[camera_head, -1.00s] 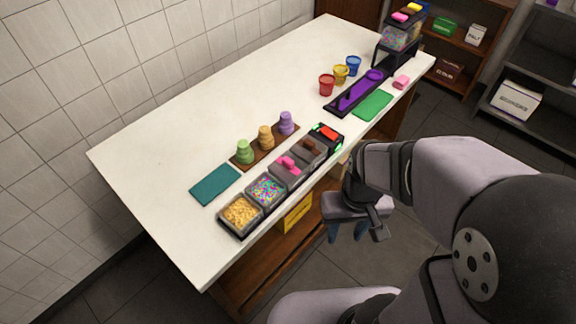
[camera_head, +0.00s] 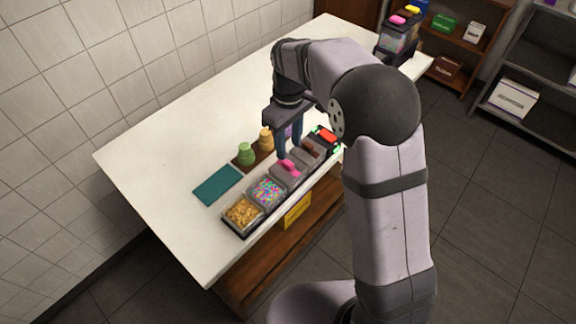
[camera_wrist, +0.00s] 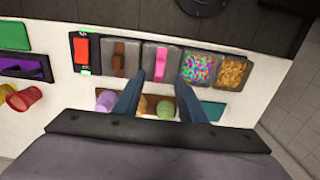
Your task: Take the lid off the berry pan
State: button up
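A grey lid with a pink handle (camera_head: 291,169) covers one pan in the row along the table's front edge; by its colour I take this as the berry pan, its contents hidden. The pink handle also shows in the wrist view (camera_wrist: 161,56). Beside it is a lid with a brown handle (camera_wrist: 119,55). My gripper (camera_head: 289,154) is open and empty, fingers pointing down, above the row near the pink handle. In the wrist view the fingertips (camera_wrist: 159,78) stand apart on either side of the pink handle's line, not touching it as far as I can tell.
Open pans of colourful sprinkles (camera_wrist: 199,68) and golden topping (camera_wrist: 233,72) adjoin the lidded pans. A red-topped unit with green lights (camera_wrist: 82,52) ends the row. Stacked cups, including a green one (camera_head: 247,153), stand behind on a brown board. A teal mat (camera_head: 218,185) lies at left.

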aim_at(288, 162)
jog(key=shift+a+f+p, duration=0.1)
jog(key=shift+f+p, duration=1.5)
jog(key=shift+f, duration=2.05)
jog(key=shift+c, duration=0.4)
grip_shut()
